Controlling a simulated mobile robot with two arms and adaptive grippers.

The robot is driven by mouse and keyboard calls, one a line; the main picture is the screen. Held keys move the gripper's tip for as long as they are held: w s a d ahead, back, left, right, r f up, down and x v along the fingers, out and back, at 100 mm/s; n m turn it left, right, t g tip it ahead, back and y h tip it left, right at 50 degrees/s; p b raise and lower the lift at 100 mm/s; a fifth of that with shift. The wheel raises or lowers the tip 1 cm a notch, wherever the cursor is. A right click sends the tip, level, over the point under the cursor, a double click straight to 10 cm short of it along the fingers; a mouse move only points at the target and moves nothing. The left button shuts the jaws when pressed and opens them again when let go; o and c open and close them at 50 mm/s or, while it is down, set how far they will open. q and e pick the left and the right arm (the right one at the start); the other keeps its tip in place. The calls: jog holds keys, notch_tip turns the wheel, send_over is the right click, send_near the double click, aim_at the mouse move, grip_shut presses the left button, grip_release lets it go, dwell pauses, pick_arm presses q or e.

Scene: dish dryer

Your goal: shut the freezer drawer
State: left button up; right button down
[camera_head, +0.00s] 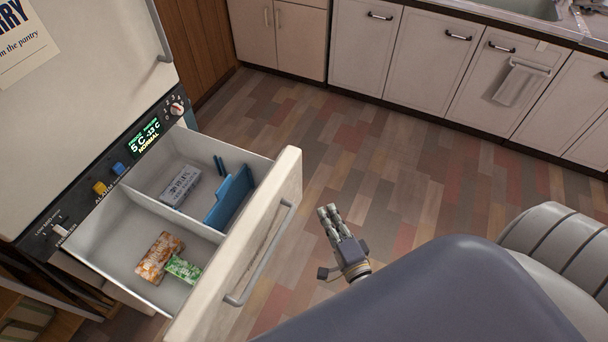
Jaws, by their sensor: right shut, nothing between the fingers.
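The white freezer drawer (281,183) is pulled well out of the fridge-freezer at the left. Its front carries a long grey bar handle (262,252). Inside, a white divider separates two compartments. The far one holds a grey-white package (181,186) and blue panels (230,196). The near one holds an orange package (159,256) and a green package (183,269). My right gripper (329,212) is shut and empty, in front of the drawer, to the right of the handle and apart from it. My left gripper is not in view.
A control panel (130,150) with a lit display and knobs sits above the drawer on the fridge-freezer (75,90). White cabinets (420,60) with a counter and sink line the back. Open floor (390,165) lies between.

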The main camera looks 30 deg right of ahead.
jog(key=shift+m, duration=0.4)
jog(key=w, duration=0.4)
jog(key=w+b, duration=0.1)
jog(key=w, duration=0.3)
jog(key=w+a+r, duration=0.1)
jog(key=w, duration=0.4)
jog(key=shift+w+r+b, duration=0.1)
jog(key=shift+b, duration=0.3)
